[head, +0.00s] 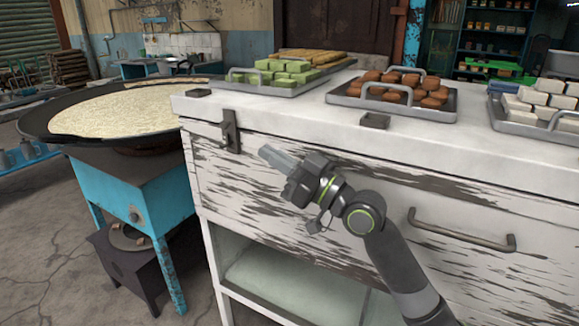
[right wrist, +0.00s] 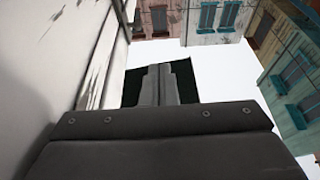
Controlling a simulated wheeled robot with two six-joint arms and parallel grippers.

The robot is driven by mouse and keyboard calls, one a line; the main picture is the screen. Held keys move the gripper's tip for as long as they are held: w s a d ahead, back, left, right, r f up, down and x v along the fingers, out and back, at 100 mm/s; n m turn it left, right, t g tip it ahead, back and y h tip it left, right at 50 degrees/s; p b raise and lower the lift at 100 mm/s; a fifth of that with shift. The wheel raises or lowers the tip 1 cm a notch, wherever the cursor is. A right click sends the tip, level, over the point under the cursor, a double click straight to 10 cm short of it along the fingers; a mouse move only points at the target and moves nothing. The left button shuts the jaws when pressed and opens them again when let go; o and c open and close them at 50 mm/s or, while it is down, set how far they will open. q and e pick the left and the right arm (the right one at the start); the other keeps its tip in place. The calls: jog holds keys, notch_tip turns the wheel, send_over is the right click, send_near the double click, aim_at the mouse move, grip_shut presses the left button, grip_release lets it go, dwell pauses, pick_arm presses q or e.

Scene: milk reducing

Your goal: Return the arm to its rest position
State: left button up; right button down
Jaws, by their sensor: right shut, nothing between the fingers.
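My right gripper (head: 277,158) is shut and empty in the head view. It hangs in front of the white wooden cabinet (head: 260,180), just below the edge of its top, and points up and to the left. In the right wrist view the gripper's fingers (right wrist: 158,84) lie together with nothing between them, and the white cabinet side fills the left. My right arm comes in from the lower right. My left gripper does not show.
On the cabinet top stand trays with green blocks (head: 283,68), brown pieces (head: 408,85) and white blocks (head: 540,103). A wide pan (head: 45,122) of pale milk sits on a blue stand (head: 125,190) at left. A drawer handle (head: 462,231) juts out near my right arm.

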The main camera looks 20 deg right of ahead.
jog(key=shift+s+d+f, duration=0.1)
jog(key=shift+s+f, duration=0.05)
dwell(0.5)
